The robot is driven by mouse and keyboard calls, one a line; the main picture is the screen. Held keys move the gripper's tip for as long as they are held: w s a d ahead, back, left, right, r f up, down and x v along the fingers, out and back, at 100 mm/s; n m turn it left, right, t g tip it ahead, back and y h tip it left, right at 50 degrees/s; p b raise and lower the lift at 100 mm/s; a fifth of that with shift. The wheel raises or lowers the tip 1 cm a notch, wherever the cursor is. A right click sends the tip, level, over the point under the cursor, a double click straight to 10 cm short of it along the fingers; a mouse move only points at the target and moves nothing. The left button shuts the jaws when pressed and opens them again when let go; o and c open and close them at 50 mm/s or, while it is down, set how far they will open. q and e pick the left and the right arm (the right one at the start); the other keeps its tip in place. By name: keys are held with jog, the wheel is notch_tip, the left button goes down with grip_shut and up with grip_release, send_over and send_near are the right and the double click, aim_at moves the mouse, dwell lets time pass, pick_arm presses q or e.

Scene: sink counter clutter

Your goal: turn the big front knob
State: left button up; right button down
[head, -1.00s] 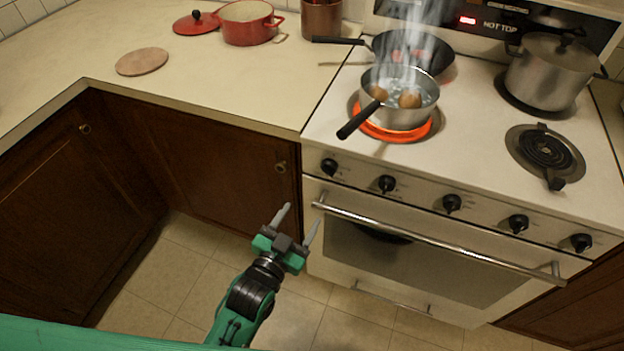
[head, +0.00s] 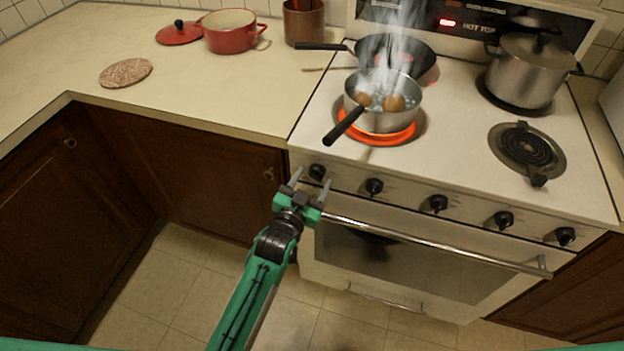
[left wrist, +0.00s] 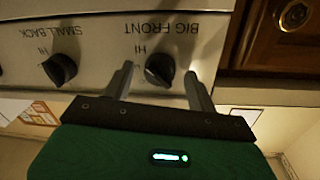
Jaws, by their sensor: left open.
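The big front knob (head: 317,172) is the leftmost black knob on the stove's front panel. In the left wrist view the same knob (left wrist: 160,68) sits under the upside-down label BIG FRONT, between the fingers as seen from the camera. My left gripper (head: 310,184) is open and empty, just in front of and below the knob. In the left wrist view its two fingertips (left wrist: 158,70) flank the knob on either side; whether they touch it I cannot tell. My right gripper is not in view.
The small back knob (left wrist: 60,68) is beside it. The oven handle (head: 430,243) runs below the panel. A steaming saucepan (head: 385,118) stands on a glowing burner, its handle toward the front left. A wooden cabinet (head: 215,165) adjoins the stove's left side.

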pick_arm(q)
jog(key=shift+w+d, duration=0.1)
jog(key=shift+w, duration=0.1)
jog(key=c, duration=1)
